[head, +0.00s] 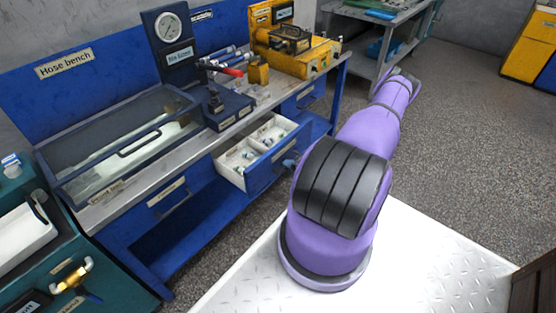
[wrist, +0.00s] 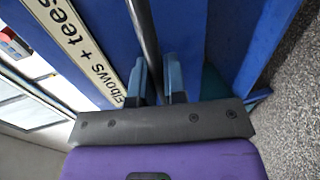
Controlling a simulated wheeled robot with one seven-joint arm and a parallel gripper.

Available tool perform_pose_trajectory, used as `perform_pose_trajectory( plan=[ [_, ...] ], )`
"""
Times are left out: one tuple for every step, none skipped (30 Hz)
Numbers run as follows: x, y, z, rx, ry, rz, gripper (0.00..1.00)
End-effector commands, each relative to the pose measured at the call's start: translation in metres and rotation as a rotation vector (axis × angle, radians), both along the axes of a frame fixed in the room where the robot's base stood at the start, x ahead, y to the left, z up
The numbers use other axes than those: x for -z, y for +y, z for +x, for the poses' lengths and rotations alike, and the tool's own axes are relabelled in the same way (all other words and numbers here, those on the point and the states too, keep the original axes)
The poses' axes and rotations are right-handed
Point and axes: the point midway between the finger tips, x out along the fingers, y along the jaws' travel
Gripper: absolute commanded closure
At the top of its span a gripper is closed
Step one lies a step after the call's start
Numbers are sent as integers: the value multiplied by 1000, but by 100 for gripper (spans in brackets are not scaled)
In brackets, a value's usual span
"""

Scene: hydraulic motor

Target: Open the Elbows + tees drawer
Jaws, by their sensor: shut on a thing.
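The Elbows + tees drawer (head: 262,172) in the blue bench stands pulled out in the head view. Its white compartments with small fittings show from above. In the wrist view its blue front carries the label "Elbows + tees" (wrist: 84,42). A dark bar handle (wrist: 146,30) runs along that front. My gripper (wrist: 160,80) has its two blue-grey fingers on either side of the handle and is shut on it. In the head view only a bit of the gripper shows at the drawer front; my purple arm hides the rest.
Another labelled drawer (head: 168,198) to the left is shut. The bench top (head: 150,152) carries a lidded tray, a gauge stand (head: 170,50) and a yellow machine (head: 300,58). A grey cart (head: 385,35) stands behind. The floor at right is clear.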

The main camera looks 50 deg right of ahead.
Motion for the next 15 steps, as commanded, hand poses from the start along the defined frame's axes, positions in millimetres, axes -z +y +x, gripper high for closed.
perform_pose_trajectory(
  plan=[
    [0, -1, -7, 1, 1, 0, 100],
    [0, 0, -11, 1, 1, 0, 100],
    [0, -1, -15, 2, 1, 0, 100],
    [0, -1, -18, 2, 1, 0, 100],
    [0, -1, -20, 2, 1, 0, 100],
    [0, -1, -22, 2, 0, 0, 100],
    [0, -1, -24, 1, 0, -1, 100],
    [0, -1, -25, 1, 0, -1, 100],
    [0, -1, -26, 0, 0, -1, 100],
    [0, -1, -27, 0, 0, -1, 100],
    [0, -1, -27, 0, 0, -1, 100],
    [0, -1, -28, 0, 0, -1, 100],
    [0, -1, -28, 0, 0, -1, 100],
    [0, -1, -28, 0, 0, -1, 100],
    [0, -1, -28, 0, 0, -1, 100]
  ],
)
